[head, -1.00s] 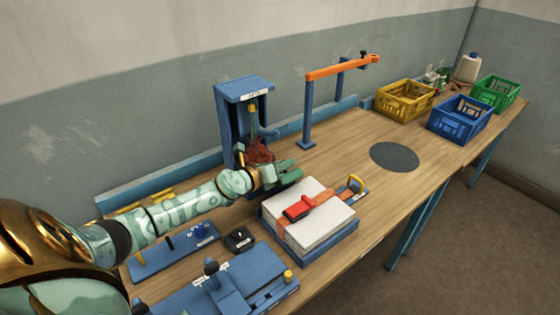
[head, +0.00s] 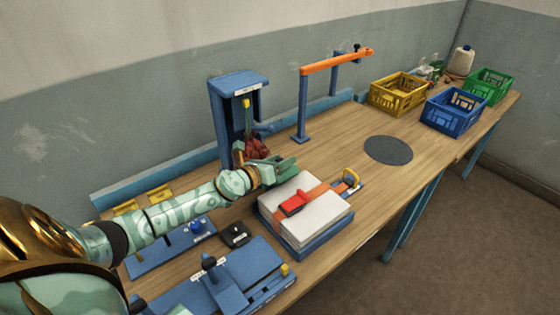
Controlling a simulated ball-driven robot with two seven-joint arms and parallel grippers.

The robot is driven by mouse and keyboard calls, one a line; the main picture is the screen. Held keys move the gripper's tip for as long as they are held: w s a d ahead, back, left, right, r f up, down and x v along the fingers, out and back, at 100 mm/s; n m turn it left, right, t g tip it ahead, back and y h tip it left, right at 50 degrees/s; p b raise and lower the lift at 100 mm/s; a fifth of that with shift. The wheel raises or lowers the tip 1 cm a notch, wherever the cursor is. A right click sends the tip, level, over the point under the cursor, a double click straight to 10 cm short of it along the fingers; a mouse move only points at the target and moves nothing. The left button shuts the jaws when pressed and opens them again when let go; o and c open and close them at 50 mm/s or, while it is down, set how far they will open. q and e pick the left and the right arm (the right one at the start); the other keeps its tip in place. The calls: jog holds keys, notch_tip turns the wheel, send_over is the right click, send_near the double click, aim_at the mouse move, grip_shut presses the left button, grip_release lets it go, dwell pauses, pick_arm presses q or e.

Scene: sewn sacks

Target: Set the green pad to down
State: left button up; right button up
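My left arm reaches in from the left, and its green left gripper (head: 284,168) is over the table between the blue stand (head: 222,125) and the stack of white sheets (head: 318,221). The fingers are small and seen side-on, so I cannot tell whether they are open or shut. A dark red lumpy thing (head: 254,148) is at the stand, just behind the gripper. I cannot make out a green pad apart from the green gripper; it may be hidden there. My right gripper is not in view.
An orange strap with a red buckle (head: 293,203) crosses the sheets. An orange bar (head: 333,62) stands on blue posts. Yellow (head: 398,93), blue (head: 454,110) and green (head: 488,86) crates are at the far right. Blue fixtures (head: 228,285) lie in front. Table around the grey disc (head: 388,150) is clear.

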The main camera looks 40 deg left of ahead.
pick_arm(q)
jog(key=v, duration=1.6)
jog(key=shift+b, duration=0.45)
jog(key=shift+s, duration=0.15)
